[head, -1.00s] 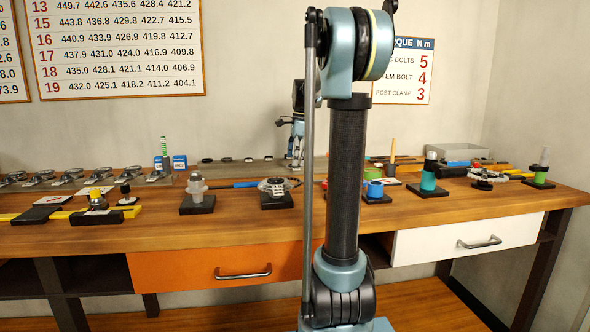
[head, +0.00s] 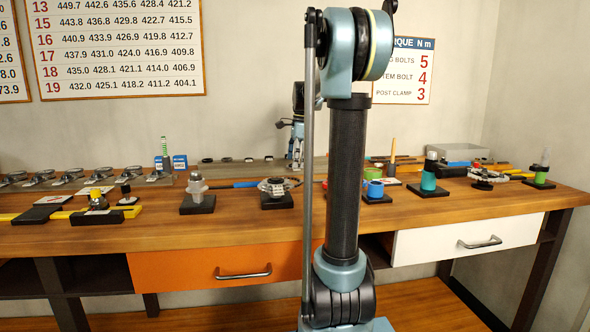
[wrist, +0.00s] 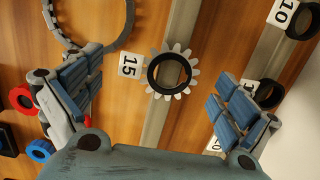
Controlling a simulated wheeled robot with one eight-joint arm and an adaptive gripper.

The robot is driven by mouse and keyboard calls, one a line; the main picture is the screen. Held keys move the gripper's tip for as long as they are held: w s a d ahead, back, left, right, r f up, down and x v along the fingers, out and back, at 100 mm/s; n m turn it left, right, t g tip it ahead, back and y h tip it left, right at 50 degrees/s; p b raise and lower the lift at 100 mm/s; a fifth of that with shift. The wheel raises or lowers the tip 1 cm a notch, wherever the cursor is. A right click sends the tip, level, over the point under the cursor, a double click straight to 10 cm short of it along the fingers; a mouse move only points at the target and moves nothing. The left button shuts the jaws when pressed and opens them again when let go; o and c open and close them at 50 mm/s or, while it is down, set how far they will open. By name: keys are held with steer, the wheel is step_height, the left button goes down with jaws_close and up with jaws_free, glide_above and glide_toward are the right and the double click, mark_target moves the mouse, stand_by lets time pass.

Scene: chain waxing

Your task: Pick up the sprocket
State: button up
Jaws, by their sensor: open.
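A silver toothed sprocket (wrist: 188,87) with a dark inner ring lies flat on a grey rail in the wrist view, beside a white tag marked 15 (wrist: 130,65). My gripper (wrist: 160,88) is open, with its blue-padded fingers apart to the left and right of the sprocket. Nothing is between the pads in contact with them. In the head view my gripper (head: 285,124) hangs above the back of the workbench, partly behind my own arm. The sprocket under it cannot be made out there.
A large grey toothed ring (wrist: 122,38) lies near the left finger. Dark rings (wrist: 268,92) sit on another rail at right, close to the right finger. The bench (head: 150,238) holds several parts on black stands.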

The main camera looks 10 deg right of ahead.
steer(key=c, duration=1)
steer(key=shift+c, duration=0.2)
